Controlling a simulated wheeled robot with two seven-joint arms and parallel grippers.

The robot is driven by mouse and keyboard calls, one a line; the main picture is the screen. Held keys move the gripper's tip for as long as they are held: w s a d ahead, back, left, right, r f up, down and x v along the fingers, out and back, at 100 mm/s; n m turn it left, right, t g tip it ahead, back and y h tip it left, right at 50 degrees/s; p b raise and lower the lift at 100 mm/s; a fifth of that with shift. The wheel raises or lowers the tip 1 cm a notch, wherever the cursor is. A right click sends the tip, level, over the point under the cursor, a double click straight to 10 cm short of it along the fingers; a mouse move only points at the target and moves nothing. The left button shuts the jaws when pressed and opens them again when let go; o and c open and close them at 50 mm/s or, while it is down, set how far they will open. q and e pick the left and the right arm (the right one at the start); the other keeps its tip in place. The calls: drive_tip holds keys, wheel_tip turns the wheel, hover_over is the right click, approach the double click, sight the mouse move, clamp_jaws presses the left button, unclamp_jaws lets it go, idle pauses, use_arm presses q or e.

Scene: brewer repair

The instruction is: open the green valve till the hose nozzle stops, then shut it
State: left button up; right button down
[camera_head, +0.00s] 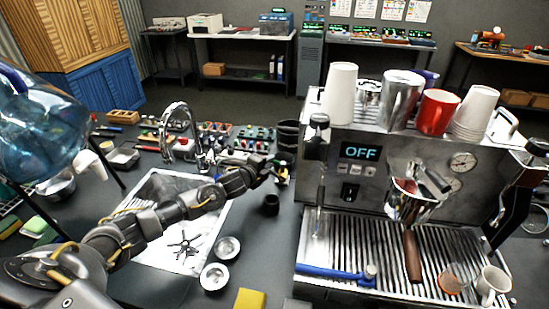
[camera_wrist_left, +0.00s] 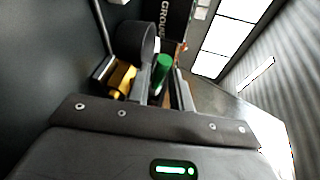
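My left gripper (camera_head: 272,170) reaches over the counter to the left of the espresso machine (camera_head: 340,190). In the left wrist view a green cylindrical handle (camera_wrist_left: 163,68), which looks like the green valve, stands between the two fingers of my left gripper (camera_wrist_left: 162,84). Whether the fingers press on it is not clear. A brass-coloured block (camera_wrist_left: 122,78) lies just left of the fingers. In the head view the valve is too small and hidden to make out. I cannot pick out the hose nozzle. My right gripper is not in view.
A sink (camera_head: 165,255) with a tap (camera_head: 180,115) lies under my left arm. The drip tray (camera_head: 345,235) holds a blue-handled tool (camera_head: 330,271). Cups crowd the machine's top.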

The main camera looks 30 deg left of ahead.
use_arm(q)
drive_tip(key=shift+x, duration=2.05)
drive_tip(key=shift+c, duration=0.4)
clamp_jaws()
